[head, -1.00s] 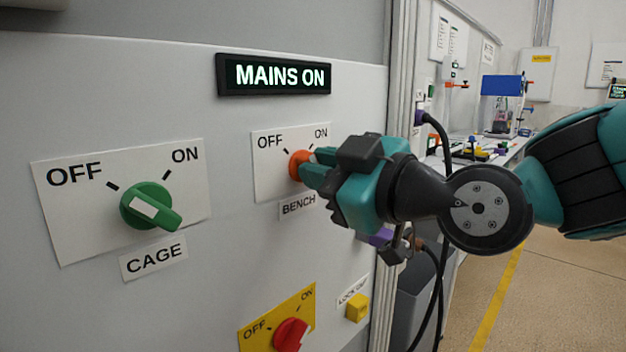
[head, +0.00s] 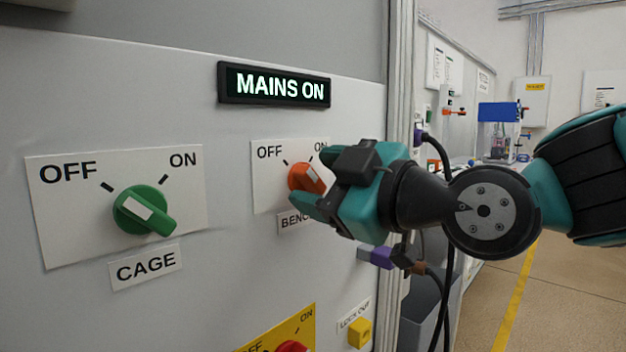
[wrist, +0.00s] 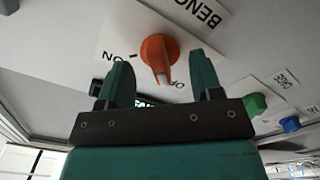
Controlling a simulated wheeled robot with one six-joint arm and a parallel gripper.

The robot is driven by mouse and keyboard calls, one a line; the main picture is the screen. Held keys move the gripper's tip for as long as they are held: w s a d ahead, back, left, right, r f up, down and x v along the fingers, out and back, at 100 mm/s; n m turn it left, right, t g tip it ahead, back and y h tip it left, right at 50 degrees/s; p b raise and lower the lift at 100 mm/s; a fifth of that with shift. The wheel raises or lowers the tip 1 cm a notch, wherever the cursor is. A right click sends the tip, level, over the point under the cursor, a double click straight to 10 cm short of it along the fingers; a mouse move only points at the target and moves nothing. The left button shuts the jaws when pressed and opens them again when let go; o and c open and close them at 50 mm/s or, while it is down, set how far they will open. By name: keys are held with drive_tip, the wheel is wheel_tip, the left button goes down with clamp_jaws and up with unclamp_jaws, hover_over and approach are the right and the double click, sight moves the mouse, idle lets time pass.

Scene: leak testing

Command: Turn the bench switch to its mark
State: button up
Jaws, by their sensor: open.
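The bench switch is an orange knob (head: 306,177) on a white plate (head: 265,190) with OFF at left and ON at right, above the BENCH label. My gripper (head: 322,180) is just right of the knob in the head view, hiding part of it and some lettering. In the wrist view, the knob (wrist: 158,52) shows between and beyond the two open teal fingers (wrist: 160,75), with gaps on both sides. Its white-tipped end points down in that view, nearer the OFF lettering than the ON. I see no finger touching it.
A green CAGE switch (head: 143,210) is to the left. A lit MAINS ON sign (head: 274,85) is above. A red knob (head: 291,346) on a yellow plate and a yellow lock-out block (head: 360,332) are below. Cables hang right of the panel.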

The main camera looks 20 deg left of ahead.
drive_tip(key=shift+b+v, duration=0.95)
drive_tip(key=shift+v, duration=0.35)
drive_tip(key=shift+b+v, duration=0.9)
drive_tip(key=shift+v, duration=0.8)
drive_tip(key=s+d+f+m+g+h, duration=0.35)
drive_tip(key=d+f+m+h, duration=0.45)
drive_tip(key=d+f, duration=0.6)
drive_tip(key=s+d+f+m+g+h, duration=0.45)
drive_tip(key=s+d+f+m, duration=0.25)
drive_tip(key=s+d+f, duration=0.25)
wheel_tip(320, 180, up, 18)
drive_tip(key=t+p, duration=0.1)
drive_tip(key=p, duration=1.6)
drive_tip(key=shift+w+p, duration=0.25)
drive_tip(key=shift+p, duration=0.05)
